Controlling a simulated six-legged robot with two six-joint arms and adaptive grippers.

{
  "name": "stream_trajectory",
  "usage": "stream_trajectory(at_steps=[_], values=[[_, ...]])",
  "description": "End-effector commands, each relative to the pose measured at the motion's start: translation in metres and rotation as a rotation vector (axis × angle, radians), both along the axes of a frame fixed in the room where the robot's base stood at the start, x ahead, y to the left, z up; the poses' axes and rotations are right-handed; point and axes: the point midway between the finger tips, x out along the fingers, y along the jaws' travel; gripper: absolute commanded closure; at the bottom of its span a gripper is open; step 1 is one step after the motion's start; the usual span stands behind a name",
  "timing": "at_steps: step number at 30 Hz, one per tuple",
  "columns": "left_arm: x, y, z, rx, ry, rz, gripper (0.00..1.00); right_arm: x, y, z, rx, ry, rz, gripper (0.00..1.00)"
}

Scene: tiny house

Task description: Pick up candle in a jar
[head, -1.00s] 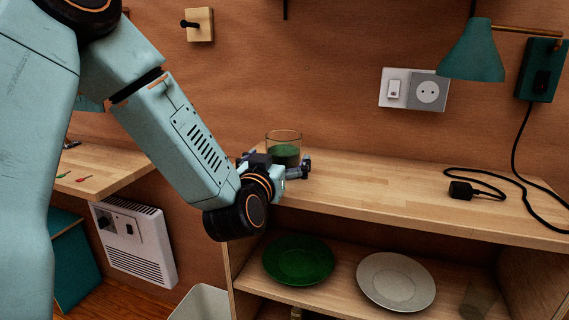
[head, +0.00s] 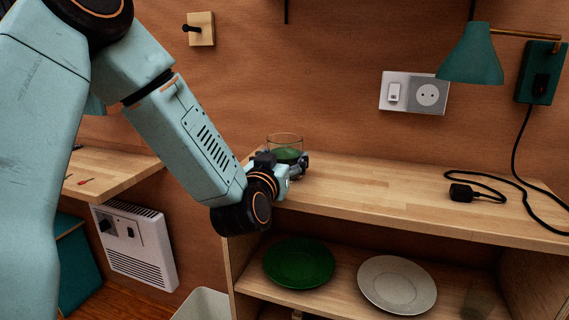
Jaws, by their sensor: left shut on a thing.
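The candle in a jar (head: 286,152) is a clear glass with green wax inside. It stands at the left end of the wooden shelf top (head: 390,194), near the wall. My left gripper (head: 288,164) is shut on the jar, with its fingers around the lower part. The gripper hides the jar's base, so I cannot tell whether it touches the shelf top. My right gripper does not show.
A black plug and cable (head: 462,192) lie on the right of the shelf top. A teal lamp (head: 474,58) hangs above. A green plate (head: 299,262) and a white plate (head: 396,284) lie on the lower shelf. The shelf top's middle is clear.

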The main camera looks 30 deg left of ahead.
Motion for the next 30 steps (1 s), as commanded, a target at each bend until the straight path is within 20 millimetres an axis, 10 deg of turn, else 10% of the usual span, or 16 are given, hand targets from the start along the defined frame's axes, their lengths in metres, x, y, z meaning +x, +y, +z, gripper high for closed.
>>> stream_trajectory(at_steps=[9,17,30], values=[[0.0,0.0,0.001,0.001,-0.004,0.002,0.77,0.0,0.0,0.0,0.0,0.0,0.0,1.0],[0.0,0.0,0.005,0.0,-0.005,0.002,0.77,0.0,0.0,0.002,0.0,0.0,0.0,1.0],[0.0,0.0,0.083,0.0,-0.007,0.001,0.77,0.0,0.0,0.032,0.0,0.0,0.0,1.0]])
